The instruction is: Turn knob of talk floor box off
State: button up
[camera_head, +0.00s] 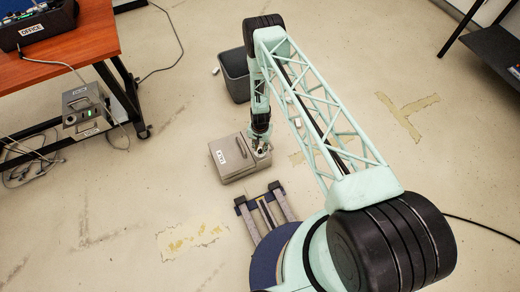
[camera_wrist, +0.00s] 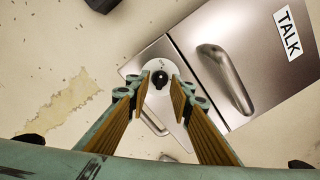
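The talk floor box (camera_head: 230,160) is a grey metal box on the floor with a TALK label and a handle on top. In the wrist view the box (camera_wrist: 275,95) fills the right side. Its knob (camera_wrist: 160,79) is small and dark on a light round dial at the box's edge. My gripper (camera_wrist: 158,90) is open, with one finger on each side of the knob. I cannot tell whether the fingers touch it. In the head view my gripper (camera_head: 260,150) is at the right end of the box and hides the knob.
A dark bin (camera_head: 235,75) stands just behind the box. An orange-topped table (camera_head: 70,50) with an OFFICE box (camera_head: 38,22) is at left, with another grey box (camera_head: 85,108) beneath it. Cables lie on the left floor. A dark shelf (camera_head: 497,48) is at upper right.

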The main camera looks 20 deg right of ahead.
aim_at(260, 150)
notch_tip(260, 150, up, 12)
jog(key=shift+f, duration=0.2)
dwell(0.8)
jog(key=shift+r, duration=0.1)
dwell(0.5)
